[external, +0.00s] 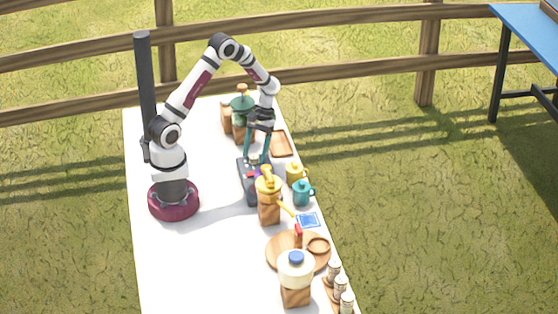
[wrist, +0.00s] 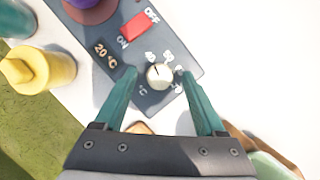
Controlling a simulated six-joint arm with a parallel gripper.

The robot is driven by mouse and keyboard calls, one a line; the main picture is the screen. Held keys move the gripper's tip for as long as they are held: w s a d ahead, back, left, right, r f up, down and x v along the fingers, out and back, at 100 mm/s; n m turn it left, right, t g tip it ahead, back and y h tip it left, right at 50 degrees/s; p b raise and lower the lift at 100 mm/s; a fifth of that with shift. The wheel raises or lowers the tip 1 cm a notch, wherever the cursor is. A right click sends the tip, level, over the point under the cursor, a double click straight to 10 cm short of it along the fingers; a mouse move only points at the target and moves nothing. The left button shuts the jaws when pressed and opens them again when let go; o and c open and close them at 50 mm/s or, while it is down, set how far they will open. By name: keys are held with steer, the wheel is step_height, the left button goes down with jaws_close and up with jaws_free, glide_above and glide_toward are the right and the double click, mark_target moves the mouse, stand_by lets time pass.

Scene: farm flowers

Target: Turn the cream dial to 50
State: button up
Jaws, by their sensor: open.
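The cream dial (wrist: 159,77) sits on a dark grey control panel (wrist: 110,72) in the wrist view. A short dark mark shows near its upper edge, and small white numbers ring it; one looks like 40, the others are too small or covered to read surely. My gripper (wrist: 157,73) is open, with one teal finger on each side of the dial; I cannot tell whether they touch it. In the external view my gripper (external: 257,153) points down over the far end of the panel (external: 245,184), and the dial is hard to make out there.
The panel also bears a red ON/OFF switch (wrist: 138,26), a "20 °C" label and a purple knob (wrist: 84,3). A green-topped appliance (external: 242,117) stands behind. The table's left front is clear.

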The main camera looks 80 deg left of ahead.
steer(key=shift+f, duration=0.1)
jaws_close()
stand_by(0.3)
steer(key=m, duration=0.2)
steer(key=m+g+y, duration=0.1)
steer(key=m, duration=0.1)
steer(key=shift+d+m+y, duration=0.15)
steer(key=shift+m+y, duration=0.15)
steer(key=shift+m, duration=0.1)
steer(key=m+y, duration=0.1)
steer(key=m, duration=0.3)
steer(key=shift+d+m+y, duration=0.1)
steer(key=shift+m+y, duration=0.3)
stand_by(0.3)
